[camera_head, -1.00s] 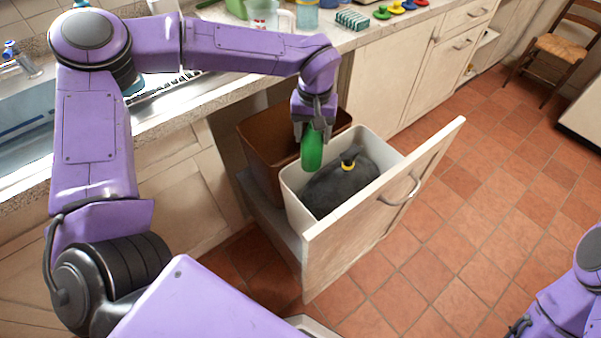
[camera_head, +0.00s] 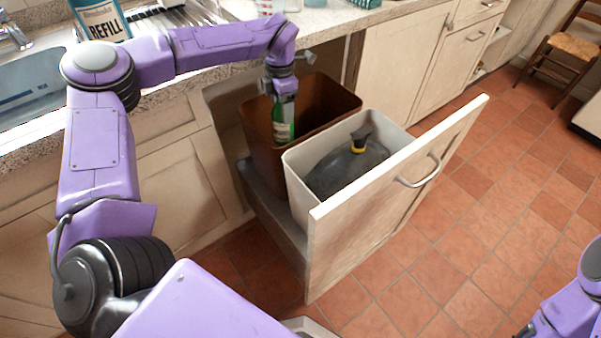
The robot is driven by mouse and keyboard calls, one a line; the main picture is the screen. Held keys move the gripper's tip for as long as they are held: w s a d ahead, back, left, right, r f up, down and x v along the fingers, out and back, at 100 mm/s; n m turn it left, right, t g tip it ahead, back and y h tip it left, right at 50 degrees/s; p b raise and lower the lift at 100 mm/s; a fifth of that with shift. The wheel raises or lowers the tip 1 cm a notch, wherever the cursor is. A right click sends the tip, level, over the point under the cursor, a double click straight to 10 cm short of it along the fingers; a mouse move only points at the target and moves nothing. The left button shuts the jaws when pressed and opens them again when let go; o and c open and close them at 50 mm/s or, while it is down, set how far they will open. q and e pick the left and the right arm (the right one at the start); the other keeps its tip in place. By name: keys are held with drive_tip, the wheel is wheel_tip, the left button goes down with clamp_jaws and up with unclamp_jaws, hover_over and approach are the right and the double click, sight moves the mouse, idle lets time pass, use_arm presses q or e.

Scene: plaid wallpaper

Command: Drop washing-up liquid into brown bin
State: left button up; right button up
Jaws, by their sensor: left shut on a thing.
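The washing-up liquid is a green bottle with a pale label (camera_head: 283,130), held upright. My left gripper (camera_head: 283,100) is shut on its upper part. The brown bin (camera_head: 334,108) stands in the pulled-out drawer, behind the white bin. The bottle overlaps the brown bin's opening in the head view, and its lower end appears to be below the bin's rim. My right arm shows only at the lower right edge (camera_head: 580,300); its fingertips are not clearly visible.
The white bin (camera_head: 296,185) holds a dark bag-like object with a black and yellow top (camera_head: 361,138). The drawer front (camera_head: 400,190) stands open. The counter (camera_head: 330,22) and a sink (camera_head: 40,85) lie behind.

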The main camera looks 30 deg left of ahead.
use_arm(q)
wheel_tip(320, 180, down, 3)
drive_tip(key=shift+f+b, duration=0.2)
drive_tip(key=shift+b, duration=0.3)
drive_tip(key=w+f+b, duration=0.1)
drive_tip(key=w+f, duration=0.3)
drive_tip(key=f, duration=1)
drive_tip(key=shift+f+b, duration=0.25)
drive_tip(key=shift+b, duration=0.05)
use_arm(e)
wheel_tip(320, 180, down, 4)
drive_tip(key=shift+r, duration=0.1)
use_arm(q)
drive_tip(key=shift+a, duration=0.1)
drive_tip(key=shift+f+b, duration=0.55)
drive_tip(key=shift+f, duration=0.1)
use_arm(e)
drive_tip(key=shift+f, duration=0.6)
use_arm(q)
drive_tip(key=o, duration=1.3)
use_arm(e)
drive_tip(key=shift+r, duration=0.1)
